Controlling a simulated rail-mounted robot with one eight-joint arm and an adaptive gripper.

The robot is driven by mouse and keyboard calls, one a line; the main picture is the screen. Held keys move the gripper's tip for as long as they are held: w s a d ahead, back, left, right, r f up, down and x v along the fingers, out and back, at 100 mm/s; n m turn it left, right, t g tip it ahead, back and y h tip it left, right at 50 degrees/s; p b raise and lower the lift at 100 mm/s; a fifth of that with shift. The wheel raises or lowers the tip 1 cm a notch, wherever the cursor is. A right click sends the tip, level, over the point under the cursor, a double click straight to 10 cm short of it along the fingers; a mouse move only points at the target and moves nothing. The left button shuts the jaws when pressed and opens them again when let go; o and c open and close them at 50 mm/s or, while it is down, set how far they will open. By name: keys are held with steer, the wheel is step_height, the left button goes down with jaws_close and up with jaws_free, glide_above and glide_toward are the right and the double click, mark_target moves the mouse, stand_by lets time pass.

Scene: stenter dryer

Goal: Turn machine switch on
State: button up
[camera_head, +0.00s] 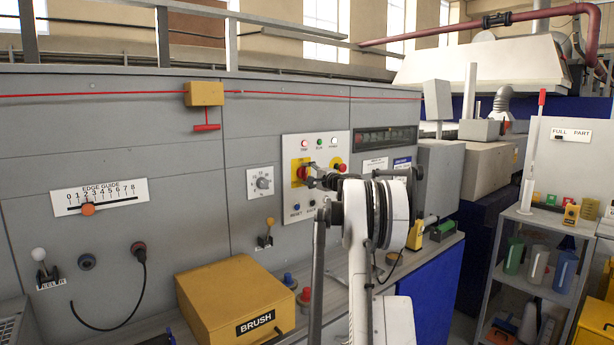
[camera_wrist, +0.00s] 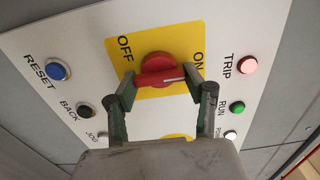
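The machine switch is a red knob (camera_wrist: 160,71) on a yellow plate (camera_wrist: 124,56) marked OFF and ON. A white line on the knob points right in the wrist view, close to the right finger. My gripper (camera_wrist: 160,82) has one finger at each end of the knob, with the fingertips close against it; firm contact is hard to tell. In the head view my gripper (camera_head: 318,181) is at the white control panel (camera_head: 319,141), and part of the yellow plate (camera_head: 296,168) shows beside it. My arm partly covers the panel's lower part.
The wrist view shows a lit reddish TRIP lamp (camera_wrist: 250,65), a green RUN lamp (camera_wrist: 237,107), a blue RESET button (camera_wrist: 57,70) and a dark BACK button (camera_wrist: 85,110). A yellow BRUSH box (camera_head: 236,295) stands on the ledge below. A shelf rack (camera_head: 545,225) stands at right.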

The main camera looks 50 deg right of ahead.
steer(key=o, duration=0.4)
steer(key=shift+o, duration=0.2)
steer(key=shift+s, duration=0.1)
steer(key=v, duration=1.2)
